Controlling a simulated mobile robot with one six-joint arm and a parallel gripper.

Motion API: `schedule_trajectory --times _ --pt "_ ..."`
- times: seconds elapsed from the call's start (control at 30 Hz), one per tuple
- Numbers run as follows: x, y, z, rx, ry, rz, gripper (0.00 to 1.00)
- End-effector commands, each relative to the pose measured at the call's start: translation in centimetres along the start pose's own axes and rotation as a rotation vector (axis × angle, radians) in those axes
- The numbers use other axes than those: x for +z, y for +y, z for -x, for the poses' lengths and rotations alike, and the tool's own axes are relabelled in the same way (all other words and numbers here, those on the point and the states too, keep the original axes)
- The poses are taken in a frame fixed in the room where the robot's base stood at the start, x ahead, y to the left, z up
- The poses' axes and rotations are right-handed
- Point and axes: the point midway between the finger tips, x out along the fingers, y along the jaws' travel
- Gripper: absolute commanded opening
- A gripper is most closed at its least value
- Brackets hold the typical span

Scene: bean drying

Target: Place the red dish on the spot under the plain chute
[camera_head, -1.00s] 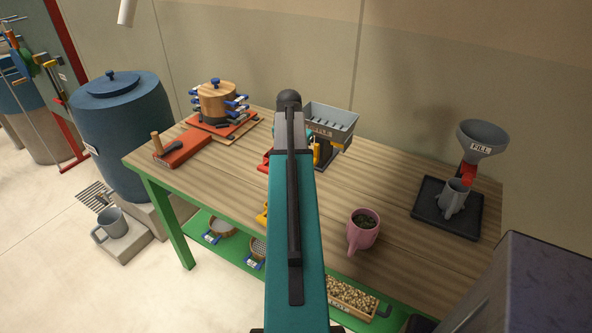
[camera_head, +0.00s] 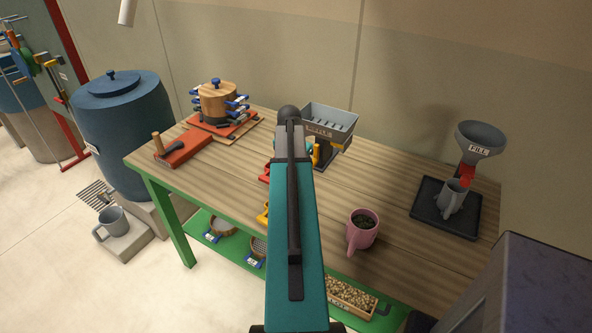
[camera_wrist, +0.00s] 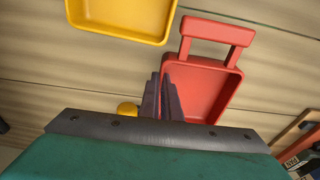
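The red dish (camera_wrist: 203,90) is a shallow square tray with a loop handle at the top in the wrist view. In the head view my arm hides most of it, and only a bit of red (camera_head: 264,172) shows. My gripper (camera_wrist: 161,78) has its dark fingers close together at the dish's left wall, one finger overlapping the inside. Whether they pinch the wall is unclear. A grey hopper (camera_head: 330,121) with a small label stands behind my arm. A grey funnel (camera_head: 481,138) marked FILL stands at the right. I cannot make out the spot under the plain chute.
A yellow dish (camera_wrist: 122,14) lies beside the red one. A pink mug (camera_head: 363,233) stands near the front edge. A grey jug (camera_head: 453,196) stands on a black tray (camera_head: 424,210) under the FILL funnel. A red block (camera_head: 187,149) lies at left. Wooden tabletop (camera_head: 400,180) is bare between mug and black tray.

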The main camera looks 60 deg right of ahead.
Motion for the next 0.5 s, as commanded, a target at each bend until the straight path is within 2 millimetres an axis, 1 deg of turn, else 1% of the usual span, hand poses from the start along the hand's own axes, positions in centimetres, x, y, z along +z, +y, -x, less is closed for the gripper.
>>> schedule_trajectory --times 0.37,0.4,0.47,0.5 --pt "0.02 0.01 -0.32 0.0 0.0 0.0 0.0" --pt "0.02 0.01 -0.29 0.0 0.0 0.0 0.08" --pt "0.01 0.02 -0.27 0.0 0.0 0.0 0.19" --pt "0.01 0.02 -0.27 0.0 0.0 0.0 0.22"
